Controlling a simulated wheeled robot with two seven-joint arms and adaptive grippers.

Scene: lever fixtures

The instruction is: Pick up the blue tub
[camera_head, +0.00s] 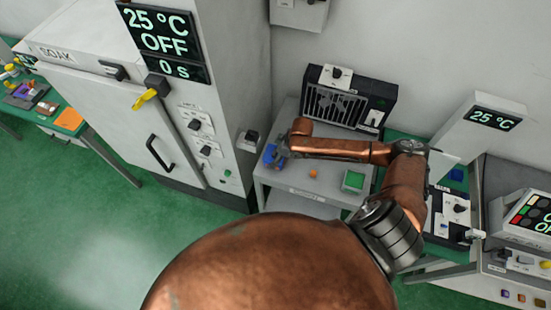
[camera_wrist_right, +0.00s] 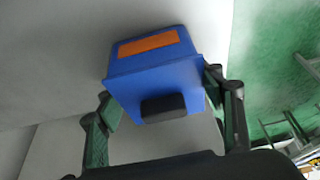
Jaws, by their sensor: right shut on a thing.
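The blue tub (camera_head: 270,156) is at the left end of the grey cart top (camera_head: 330,193) in the head view. In the right wrist view the blue tub (camera_wrist_right: 155,85) fills the middle, with an orange patch and a dark block on its near side. My right gripper (camera_head: 283,150) is shut on the tub; in the wrist view the fingers of my right gripper (camera_wrist_right: 163,98) press on its two sides. I cannot tell whether the tub's base touches the cart. My left gripper is not in view.
A small orange item (camera_head: 313,173) and a green-topped block (camera_head: 353,181) sit on the cart. A dark grilled unit (camera_head: 345,103) stands behind. The tall SOAK cabinet (camera_head: 165,110) is close on the left. Control panels (camera_head: 452,207) stand on the right. Green floor (camera_head: 150,240) is open at front left.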

